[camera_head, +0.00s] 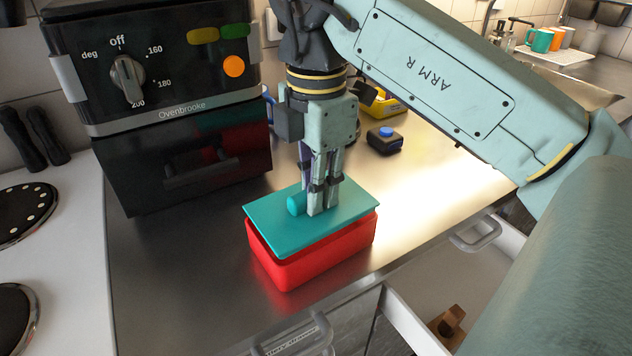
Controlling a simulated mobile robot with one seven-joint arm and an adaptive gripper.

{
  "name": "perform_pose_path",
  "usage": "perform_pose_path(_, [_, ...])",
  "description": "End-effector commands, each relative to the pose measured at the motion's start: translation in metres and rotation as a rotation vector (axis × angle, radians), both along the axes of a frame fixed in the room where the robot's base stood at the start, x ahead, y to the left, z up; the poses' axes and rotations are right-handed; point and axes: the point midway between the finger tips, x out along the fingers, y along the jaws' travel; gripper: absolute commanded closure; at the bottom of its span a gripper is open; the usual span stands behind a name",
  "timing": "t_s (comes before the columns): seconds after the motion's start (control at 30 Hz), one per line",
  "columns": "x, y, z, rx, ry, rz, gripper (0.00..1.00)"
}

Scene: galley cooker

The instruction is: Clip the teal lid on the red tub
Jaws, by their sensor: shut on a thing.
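The red tub (312,262) stands on the steel counter in front of the black oven. The teal lid (338,222) lies over the tub's top, slightly tilted and a little askew, with part of the red rim showing beneath its edge. A round teal knob (296,205) shows on the lid beside the fingers. My gripper (323,205) points down from above and is shut on the lid's handle. The fingers hide most of the handle. I cannot tell whether the lid touches the rim all round.
The black oven (180,120) stands close behind on the left, with hob rings (20,215) left of it. A dark box with a blue knob (385,140) and a yellow container (385,103) are behind. An open drawer (420,285) is in front at right. The counter right of the tub is clear.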

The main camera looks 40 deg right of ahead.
Motion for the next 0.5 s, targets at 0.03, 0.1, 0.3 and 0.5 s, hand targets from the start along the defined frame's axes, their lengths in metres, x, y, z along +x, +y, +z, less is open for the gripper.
perform_pose_path(0.03, [0.0, 0.0, -0.003, 0.0, 0.0, 0.0, 1.0])
perform_pose_path(0.1, [0.0, 0.0, -0.005, 0.0, 0.0, 0.0, 1.0])
perform_pose_path(0.3, [0.0, 0.0, -0.011, 0.0, 0.0, -0.001, 1.0])
perform_pose_path(0.5, [0.0, 0.0, -0.017, -0.001, 0.0, -0.001, 1.0])
